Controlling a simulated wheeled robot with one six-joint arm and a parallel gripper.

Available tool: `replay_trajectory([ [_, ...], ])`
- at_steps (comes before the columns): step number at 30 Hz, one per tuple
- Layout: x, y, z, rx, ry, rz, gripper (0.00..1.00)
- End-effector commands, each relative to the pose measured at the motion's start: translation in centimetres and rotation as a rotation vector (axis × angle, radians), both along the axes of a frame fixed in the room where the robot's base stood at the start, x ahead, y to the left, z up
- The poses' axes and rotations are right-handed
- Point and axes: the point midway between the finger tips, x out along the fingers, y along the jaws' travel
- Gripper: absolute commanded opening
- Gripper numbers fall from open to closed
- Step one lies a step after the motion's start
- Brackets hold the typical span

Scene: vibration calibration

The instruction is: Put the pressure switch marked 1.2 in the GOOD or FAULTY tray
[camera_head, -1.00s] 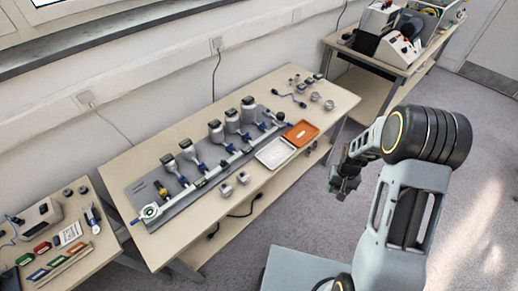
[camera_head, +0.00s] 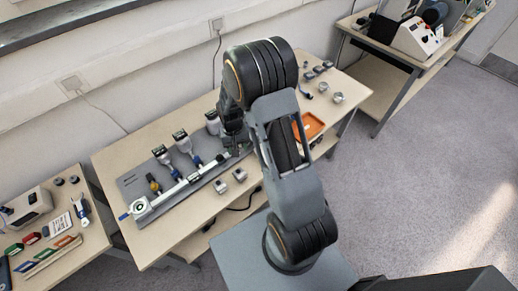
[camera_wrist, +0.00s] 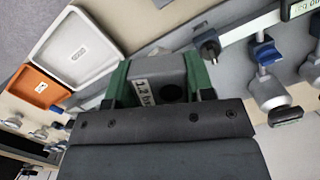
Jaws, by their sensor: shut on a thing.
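The pressure switch marked 1.2 (camera_wrist: 152,82) is a grey block with a "1.2 bar" label and a dark round hole. My gripper (camera_wrist: 158,76) is shut on it, a green finger on each side. In the wrist view the white tray (camera_wrist: 103,52), with a label that looks like GOOD, lies up and left of the switch, apart from it. The orange tray (camera_wrist: 28,83) is beyond it at the left; its label is too small to read. In the head view my arm hides the switch and the white tray; part of the orange tray (camera_head: 315,121) shows.
A grey board with a pipe rig (camera_head: 178,190) and several blue-handled valves and gauges runs along the table, close to my gripper. Several loose parts (camera_head: 322,87) lie at the table's far right end.

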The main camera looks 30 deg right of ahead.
Motion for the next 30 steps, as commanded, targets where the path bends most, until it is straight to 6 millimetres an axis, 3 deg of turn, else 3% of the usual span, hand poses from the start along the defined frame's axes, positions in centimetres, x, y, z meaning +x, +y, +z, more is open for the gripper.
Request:
replay_trajectory([
  [1, -0.2, -1.1, -0.7, -0.002, -0.012, -0.095, 0.15],
  [9, -4.3, -5.5, 1.6, -0.004, -0.021, -0.674, 0.15],
  [15, -7.9, -6.9, 2.7, 0.004, -0.014, -0.999, 0.15],
  [19, -9.4, -7.3, 3.2, 0.010, -0.009, -1.129, 0.15],
  [24, -9.5, -8.5, 2.8, 0.011, 0.002, -1.203, 0.15],
  [30, -6.8, -12.3, 0.9, 0.011, 0.004, -1.212, 0.15],
])
